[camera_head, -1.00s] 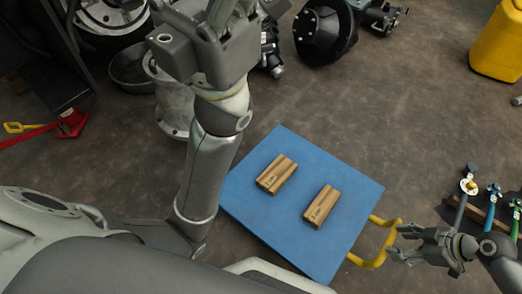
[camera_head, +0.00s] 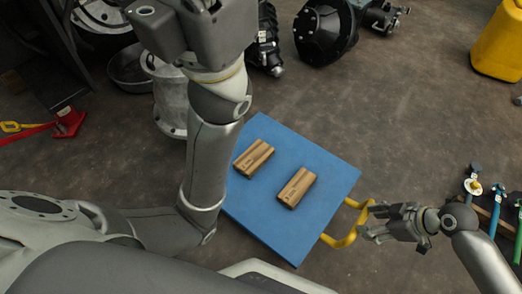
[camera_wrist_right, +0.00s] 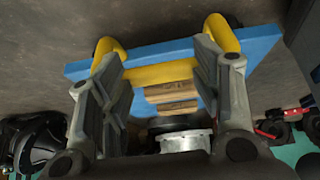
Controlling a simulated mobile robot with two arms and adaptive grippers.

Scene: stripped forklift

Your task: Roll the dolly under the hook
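The dolly (camera_head: 312,229) is a flat blue board low on the floor, with a yellow loop handle (camera_head: 346,237) at its right side. In the right wrist view the handle's bar (camera_wrist_right: 160,73) runs across between my fingers, with the board (camera_wrist_right: 262,45) beyond it. My right gripper (camera_head: 368,222) is at the handle; its two fingers stand wide apart and do not look clamped on the bar. My left arm rises in front of the dolly's left part; its gripper body is at the top edge, with the fingertips cut off. No hook shows.
Two brown blocks (camera_head: 254,158) (camera_head: 297,187) lie on the board. A grey cylindrical part (camera_head: 168,95) and dark machine parts (camera_head: 326,35) stand at the back. Tools (camera_head: 496,205) lie at the right, and a yellow container (camera_head: 498,45) is at the back right. Floor right of centre is clear.

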